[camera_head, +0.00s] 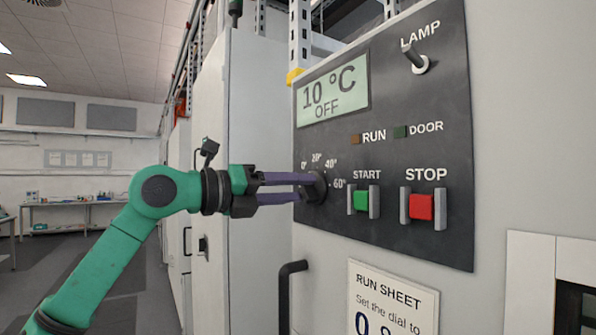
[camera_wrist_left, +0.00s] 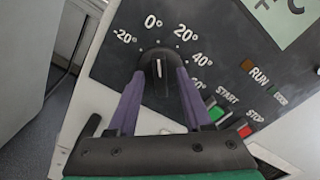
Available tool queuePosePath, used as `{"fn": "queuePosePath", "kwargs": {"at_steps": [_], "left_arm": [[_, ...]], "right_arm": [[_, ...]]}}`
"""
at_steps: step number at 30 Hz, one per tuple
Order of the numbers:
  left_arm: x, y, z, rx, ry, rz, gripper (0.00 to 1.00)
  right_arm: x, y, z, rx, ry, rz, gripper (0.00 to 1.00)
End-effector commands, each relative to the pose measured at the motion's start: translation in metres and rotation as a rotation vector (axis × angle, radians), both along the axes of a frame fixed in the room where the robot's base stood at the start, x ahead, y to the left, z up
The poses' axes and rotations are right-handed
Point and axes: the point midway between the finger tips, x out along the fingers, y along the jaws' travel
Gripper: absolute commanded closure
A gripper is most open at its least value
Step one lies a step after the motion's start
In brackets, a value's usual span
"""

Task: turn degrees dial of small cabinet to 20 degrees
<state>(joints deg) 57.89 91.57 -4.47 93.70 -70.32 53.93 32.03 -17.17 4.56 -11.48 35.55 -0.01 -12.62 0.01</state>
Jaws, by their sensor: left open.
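The black degrees dial (camera_head: 315,188) is on the dark panel of the cabinet, below the display (camera_head: 333,95), which reads 10 °C and OFF. In the left wrist view the dial (camera_wrist_left: 160,73) has a white pointer line aimed up, roughly between the 0° and 20° marks. My left gripper (camera_head: 304,188) has its purple fingers at the panel, one on each side of the dial. In the left wrist view the open fingers (camera_wrist_left: 160,85) flank the knob; whether they touch it I cannot tell. My right gripper is not in view.
Right of the dial are the green START button (camera_head: 361,201) and the red STOP button (camera_head: 422,206). A LAMP toggle (camera_head: 414,57) is at top right. A black handle (camera_head: 289,295) and a run sheet (camera_head: 392,300) are below. Open floor lies at the left.

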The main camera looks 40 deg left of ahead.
Motion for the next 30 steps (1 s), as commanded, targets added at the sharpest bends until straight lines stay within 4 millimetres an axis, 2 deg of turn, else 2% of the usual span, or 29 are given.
{"fn": "queuePosePath", "kwargs": {"at_steps": [1,9,13,23,30], "left_arm": [[0.0040,-0.0017,0.0022,-0.001,0.001,-0.002,0.50],[0.0068,-0.0022,-0.0015,-0.001,0.000,-0.001,0.50],[0.0067,-0.0022,-0.0013,-0.001,0.000,-0.001,1.00],[0.0065,-0.0020,-0.0012,0.013,-0.004,0.000,1.00],[0.0063,-0.0020,-0.0007,0.102,-0.031,-0.001,1.00]], "right_arm": [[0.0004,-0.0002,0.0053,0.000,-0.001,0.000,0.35],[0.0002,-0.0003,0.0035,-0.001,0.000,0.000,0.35],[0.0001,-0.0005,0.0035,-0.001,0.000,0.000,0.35],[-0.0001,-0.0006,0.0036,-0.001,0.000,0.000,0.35],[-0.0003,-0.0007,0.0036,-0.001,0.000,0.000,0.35]]}}
